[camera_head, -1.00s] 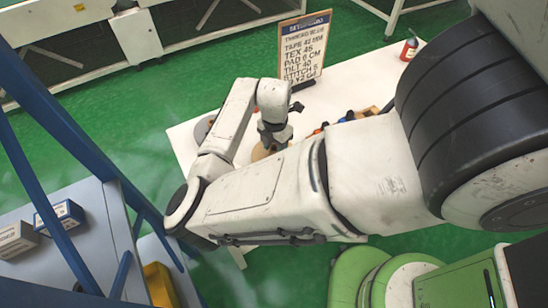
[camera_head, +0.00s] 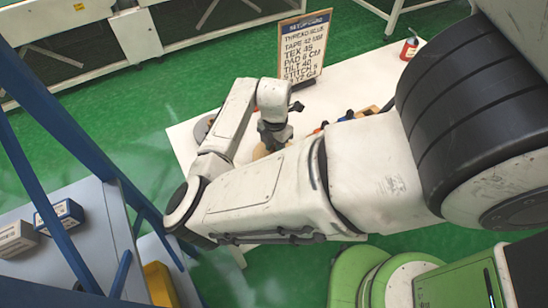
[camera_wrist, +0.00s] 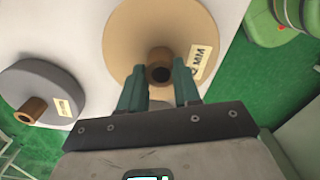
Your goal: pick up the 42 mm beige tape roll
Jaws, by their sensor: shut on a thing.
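The beige tape roll (camera_wrist: 130,45) lies flat on the white table in the wrist view, with a brown core standing up at its middle and a label on its right side that partly reads "MM". My gripper (camera_wrist: 160,75) is over the roll, its two green fingers on either side of the brown core and shut on it. In the head view my gripper (camera_head: 275,138) is at the table, and only a small tan part of the roll (camera_head: 259,152) shows; my arm hides the rest.
A grey roll (camera_wrist: 45,85) with its own brown core and label is to the left on the table. A setup card (camera_head: 305,48) stands at the table's back edge, reading tape 42 mm.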

